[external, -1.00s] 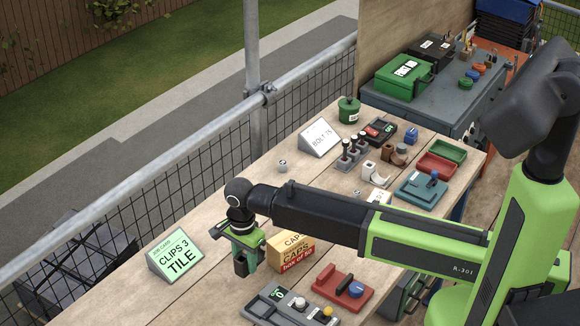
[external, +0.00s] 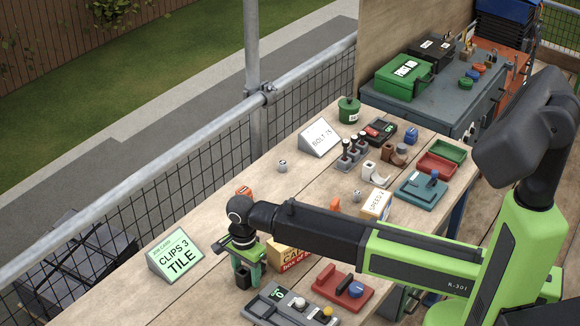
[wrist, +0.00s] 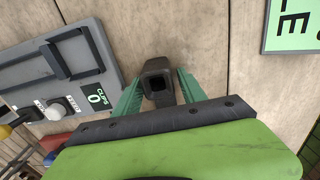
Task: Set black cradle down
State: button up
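The black cradle (wrist: 157,82) is a small, dark, hollow block between the green fingers of my gripper (wrist: 160,85) in the wrist view. The fingers appear shut on it. In the external view my gripper (external: 247,275) points down at the near left of the bench, with the cradle (external: 243,279) low between its fingers, at or just above the wood. The cradle's underside is hidden, so contact with the bench is unclear.
The green job card (external: 175,256) stands left of my gripper. A grey clips tray (external: 292,309), a red fixture (external: 343,288) and a cardboard caps box (external: 288,256) lie to the right. Bare wood surrounds the cradle. A rail runs along the far edge.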

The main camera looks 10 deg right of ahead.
aim_at(246, 268)
jog(key=shift+o, duration=0.2)
notch_tip(246, 268, up, 12)
jog(key=p, duration=1.2)
jog(key=shift+r, duration=0.15)
